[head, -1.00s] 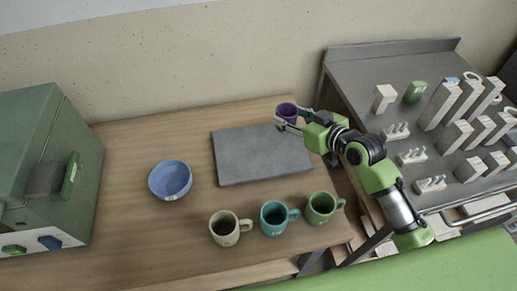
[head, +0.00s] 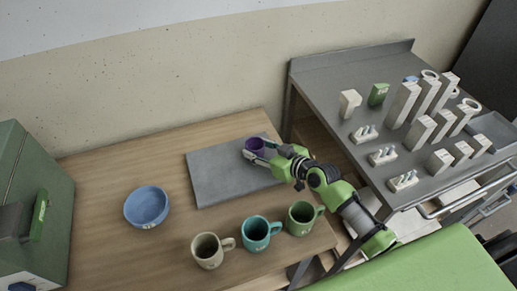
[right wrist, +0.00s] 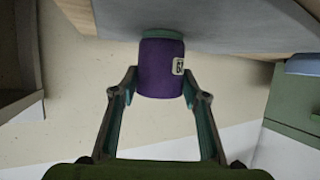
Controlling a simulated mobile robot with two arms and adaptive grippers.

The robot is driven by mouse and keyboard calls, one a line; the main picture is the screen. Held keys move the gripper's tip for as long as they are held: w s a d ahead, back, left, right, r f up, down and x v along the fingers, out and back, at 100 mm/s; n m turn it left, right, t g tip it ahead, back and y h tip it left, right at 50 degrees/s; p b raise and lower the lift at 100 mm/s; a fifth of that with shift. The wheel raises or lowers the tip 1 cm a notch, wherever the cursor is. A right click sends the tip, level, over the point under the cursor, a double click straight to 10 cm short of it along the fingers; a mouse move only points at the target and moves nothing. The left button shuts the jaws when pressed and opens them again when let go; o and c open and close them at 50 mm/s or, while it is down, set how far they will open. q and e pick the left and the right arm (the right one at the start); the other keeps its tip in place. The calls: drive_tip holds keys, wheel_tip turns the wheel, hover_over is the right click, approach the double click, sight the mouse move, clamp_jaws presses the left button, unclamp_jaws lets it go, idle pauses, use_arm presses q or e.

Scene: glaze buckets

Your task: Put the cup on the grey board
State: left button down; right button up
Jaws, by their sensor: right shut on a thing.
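The purple cup (head: 254,144) is over the back right part of the grey board (head: 215,177) in the head view. My right gripper (head: 256,154) is shut on it. In the right wrist view, the cup (right wrist: 160,68) sits between the two fingers (right wrist: 161,85), with a white label on its side and a teal end toward the board (right wrist: 225,22). That view appears upside down. The teal end is at or very near the board; I cannot tell whether it touches. My left gripper is not in view.
A beige mug (head: 207,250), a teal mug (head: 256,235) and a green mug (head: 301,218) stand in front of the board. A blue bowl (head: 146,207) is at its left. A green cabinet (head: 45,200) stands far left. A metal cart (head: 330,92) with several blocks is right.

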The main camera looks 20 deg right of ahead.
drive_tip(key=o, duration=1.2)
drive_tip(key=shift+f, duration=0.1)
drive_tip(key=shift+r, duration=0.2)
drive_tip(key=shift+s+d, duration=0.15)
drive_tip(key=shift+s, duration=0.15)
drive_tip(key=v, duration=0.6)
drive_tip(key=shift+s+d+r+b, duration=0.15)
drive_tip(key=shift+s+r+b, duration=0.05)
drive_tip(key=shift+s+b, duration=0.15)
